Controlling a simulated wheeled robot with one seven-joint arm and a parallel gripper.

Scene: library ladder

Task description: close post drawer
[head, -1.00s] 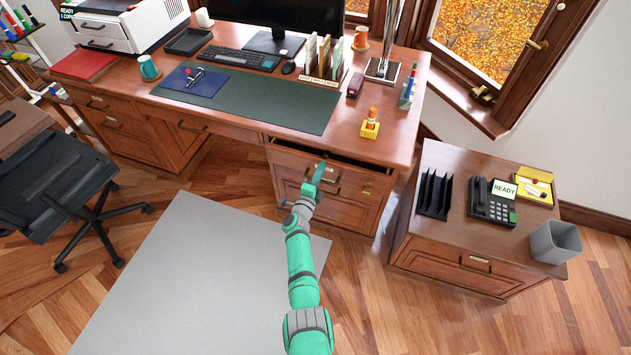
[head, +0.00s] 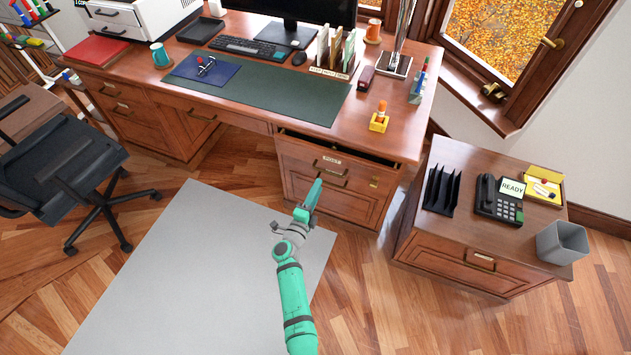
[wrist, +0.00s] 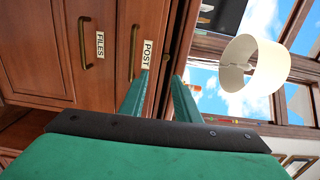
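The post drawer (head: 350,165) is the top drawer of the desk's right pedestal. It stands partly open, with a dark gap under the desktop. Its label reads POST and a bar handle (head: 330,170) sits on its front. In the wrist view the post drawer's front (wrist: 153,25) appears turned on its side, with its handle (wrist: 133,52) and label ahead of the fingers. My gripper (head: 318,182) is in front of the pedestal, apart from the handle as far as I can tell. In the wrist view my gripper's fingers (wrist: 160,85) are spread with nothing between them.
A FILES drawer (wrist: 75,50) is beside the post drawer in the wrist view. A side cabinet (head: 450,255) stands to the right, with a phone (head: 500,200) and grey bin (head: 562,243) on top. An office chair (head: 70,170) is at left.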

